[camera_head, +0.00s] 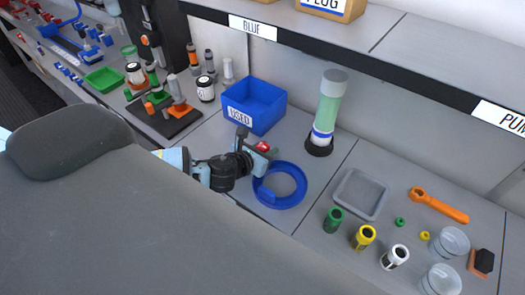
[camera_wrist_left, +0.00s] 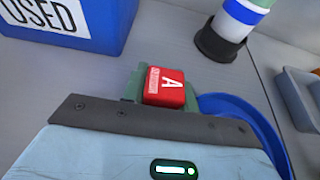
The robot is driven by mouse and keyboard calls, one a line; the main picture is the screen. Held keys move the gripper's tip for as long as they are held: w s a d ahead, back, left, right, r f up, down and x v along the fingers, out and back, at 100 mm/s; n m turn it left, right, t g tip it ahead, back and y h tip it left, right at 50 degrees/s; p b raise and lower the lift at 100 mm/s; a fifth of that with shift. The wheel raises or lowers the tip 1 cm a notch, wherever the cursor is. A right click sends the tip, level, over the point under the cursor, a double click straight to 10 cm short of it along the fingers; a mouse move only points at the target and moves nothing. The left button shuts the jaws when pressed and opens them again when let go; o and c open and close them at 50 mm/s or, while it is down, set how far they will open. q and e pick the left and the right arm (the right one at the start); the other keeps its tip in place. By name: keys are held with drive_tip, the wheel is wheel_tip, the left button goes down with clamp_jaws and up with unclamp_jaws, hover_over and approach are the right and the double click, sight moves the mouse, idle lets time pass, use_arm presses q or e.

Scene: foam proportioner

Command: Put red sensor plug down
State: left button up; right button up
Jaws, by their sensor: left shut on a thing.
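The red sensor plug (camera_wrist_left: 164,87), marked with a white letter A, sits between the fingers of my left gripper (camera_wrist_left: 162,92). In the head view the plug (camera_head: 262,146) shows as a small red patch at the fingertips of my left gripper (camera_head: 260,155). The gripper is shut on it, over the grey bench just left of a blue ring (camera_head: 291,202). I cannot tell whether the plug touches the bench. My right gripper is not in view.
A blue bin labelled USED (camera_head: 270,127) stands just behind the gripper. A green column with a black base (camera_head: 328,115) stands to the right. A grey tray (camera_head: 345,207), small bottles and an orange wrench (camera_head: 440,205) lie farther right.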

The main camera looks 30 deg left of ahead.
use_arm(q)
wheel_tip(320, 180, up, 10)
drive_tip(key=shift+p, duration=0.35)
